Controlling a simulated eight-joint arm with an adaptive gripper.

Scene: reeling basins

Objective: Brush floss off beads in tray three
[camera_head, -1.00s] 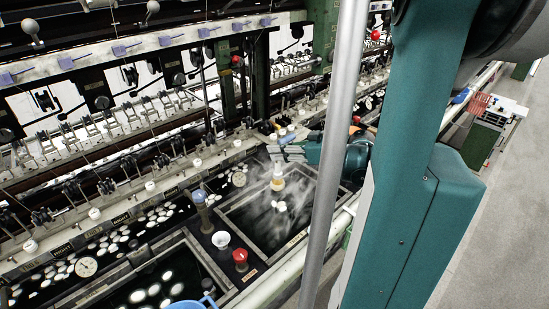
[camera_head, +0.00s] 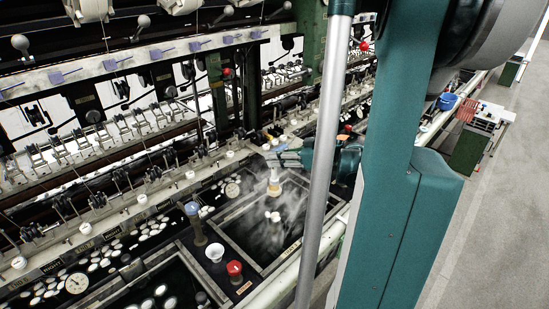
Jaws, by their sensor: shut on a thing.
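My gripper (camera_head: 285,158) hangs over the far end of a dark steaming basin (camera_head: 228,215), shut on a pale brush (camera_head: 274,176) with a yellowish lower end. The brush points down, roughly upright. Whether its tip touches the water is hard to tell. A few small white oval beads (camera_head: 272,216) float in this basin, nearer the camera than the brush. Steam blurs the water, and no floss can be made out. My own arm and a grey pole hide the area to the right of the basin.
A white funnel-like cup (camera_head: 215,252), a red knob (camera_head: 234,268) and a blue-topped post (camera_head: 193,220) stand left of the basin. A dark channel with many white ovals (camera_head: 100,262) runs along the machine. Reeling machinery fills the back; clear floor (camera_head: 490,210) lies right.

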